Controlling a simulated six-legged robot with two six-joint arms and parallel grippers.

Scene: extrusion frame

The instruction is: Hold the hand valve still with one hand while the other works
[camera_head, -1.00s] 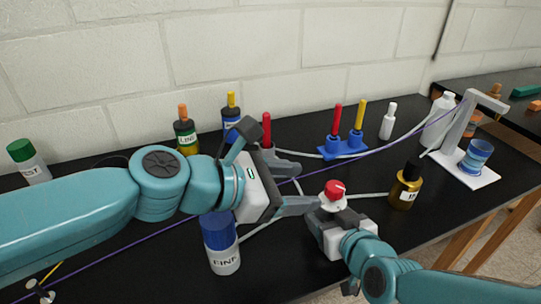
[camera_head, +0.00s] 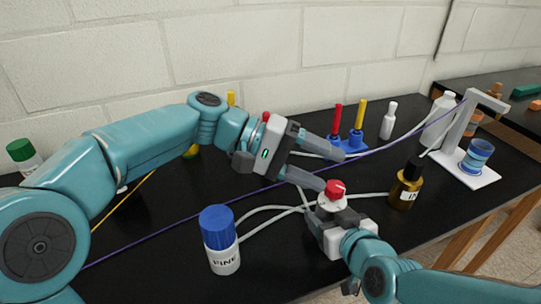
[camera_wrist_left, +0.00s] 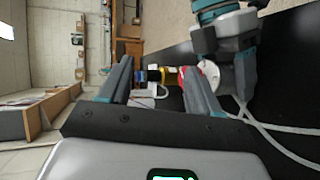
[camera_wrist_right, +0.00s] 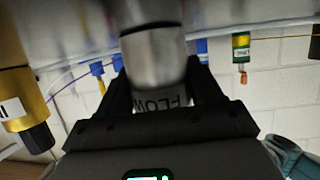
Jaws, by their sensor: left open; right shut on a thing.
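The hand valve (camera_head: 334,200) has a red knob on a white body and stands upright in the head view. My right gripper (camera_head: 330,218) is shut on the valve's body below the knob. In the right wrist view a grey cylinder (camera_wrist_right: 155,55) marked FLOW sits between its fingers. My left gripper (camera_head: 333,168) is open and empty, with its fingers just behind and above the red knob. In the left wrist view the red knob (camera_wrist_left: 182,74) shows partly hidden by the right-hand finger.
Pale tubes (camera_head: 262,208) run across the black table to the valve. A blue-capped bottle (camera_head: 220,240) stands left of it, an amber bottle (camera_head: 405,188) right. A blue holder with red and yellow pieces (camera_head: 349,140) stands behind. A white stand (camera_head: 465,170) is at the right.

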